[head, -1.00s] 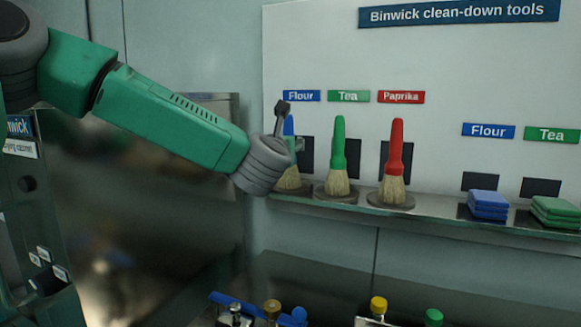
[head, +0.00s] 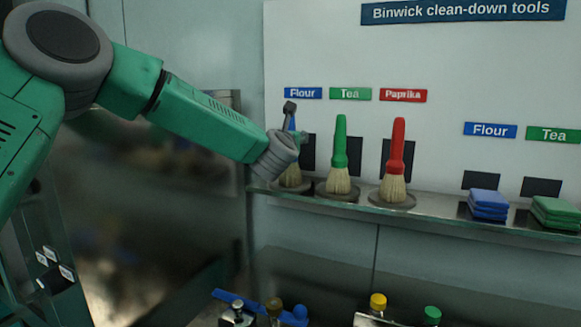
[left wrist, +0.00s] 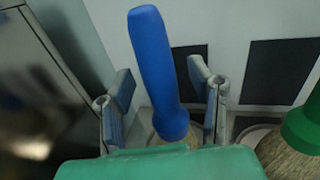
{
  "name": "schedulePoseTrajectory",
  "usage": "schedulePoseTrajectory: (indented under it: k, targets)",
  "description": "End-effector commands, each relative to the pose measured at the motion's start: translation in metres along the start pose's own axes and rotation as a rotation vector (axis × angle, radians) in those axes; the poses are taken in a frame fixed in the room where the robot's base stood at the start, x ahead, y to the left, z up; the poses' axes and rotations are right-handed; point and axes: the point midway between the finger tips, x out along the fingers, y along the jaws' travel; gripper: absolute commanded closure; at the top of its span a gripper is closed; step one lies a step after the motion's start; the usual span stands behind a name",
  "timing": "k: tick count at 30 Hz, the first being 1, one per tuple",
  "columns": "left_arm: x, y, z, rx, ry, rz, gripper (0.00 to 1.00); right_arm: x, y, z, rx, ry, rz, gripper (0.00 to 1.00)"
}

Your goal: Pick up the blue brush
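The blue brush stands upright on the shelf under the "Flour" label, mostly hidden behind my left gripper in the head view; its bristles (head: 290,176) show. In the left wrist view its blue handle (left wrist: 160,75) rises between the two fingers of my left gripper (left wrist: 163,95). The fingers are apart, with a gap showing on each side of the handle. In the head view the left gripper (head: 290,120) is at the brush, its arm coming from the left. My right gripper is not in view.
A green brush (head: 340,150) and a red brush (head: 397,155) stand to the right on the same shelf (head: 440,208). Blue cloths (head: 489,204) and green cloths (head: 556,212) lie farther right. Bottles with yellow (head: 378,303) and green (head: 432,315) caps stand below the shelf.

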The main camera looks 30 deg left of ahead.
Motion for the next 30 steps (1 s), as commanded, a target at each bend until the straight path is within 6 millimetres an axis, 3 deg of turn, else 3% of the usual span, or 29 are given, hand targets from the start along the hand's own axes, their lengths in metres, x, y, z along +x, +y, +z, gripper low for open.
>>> schedulePoseTrajectory:
  k: [1, 4, 17, 30]
  targets:
    - [0.0, 0.0, 0.0, 0.0, 0.0, 0.0, 0.67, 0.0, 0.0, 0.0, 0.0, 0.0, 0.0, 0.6]
    - [0.0, 0.0, 0.0, 0.0, 0.0, 0.0, 1.0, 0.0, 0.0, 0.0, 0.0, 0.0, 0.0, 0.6]
    - [0.0, 0.0, 0.004, -0.001, 0.0, 0.0, 1.0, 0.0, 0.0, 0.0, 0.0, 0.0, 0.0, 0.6]
    - [0.0, 0.0, 0.083, -0.002, -0.003, 0.001, 1.0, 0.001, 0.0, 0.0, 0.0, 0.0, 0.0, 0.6]
